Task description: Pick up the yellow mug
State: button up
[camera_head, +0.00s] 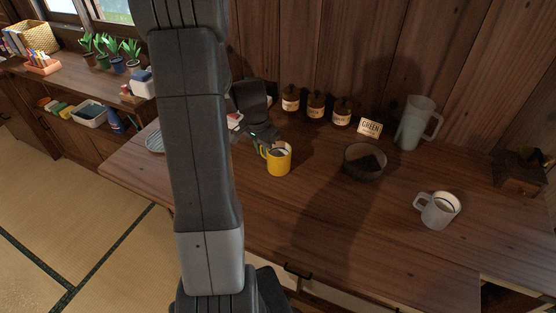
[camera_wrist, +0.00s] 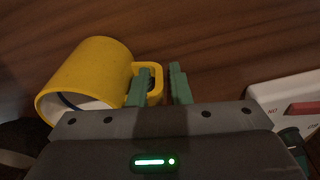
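The yellow mug (camera_head: 279,161) stands upright on the wooden counter, with its handle on the left side toward my gripper (camera_head: 266,142). In the wrist view the mug (camera_wrist: 88,75) lies at the left, its opening facing down-left and its handle toward the green fingers. My gripper (camera_wrist: 160,86) is open. Its left finger overlaps the handle loop and its right finger is just outside the handle, with a small gap. I cannot tell whether a finger touches the handle. My arm hides part of the counter in the head view.
A dark bowl (camera_head: 364,164), a grey mug (camera_head: 437,210) and a frosted pitcher (camera_head: 414,124) stand to the right. A white object with a red part (camera_wrist: 286,100) is at the right in the wrist view.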

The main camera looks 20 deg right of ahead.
jog(key=shift+c, duration=0.5)
grip_shut()
jog(key=shift+r, duration=0.15)
jog(key=shift+r, duration=4.75)
jog(key=shift+d+r, duration=0.1)
jog(key=shift+r, duration=0.1)
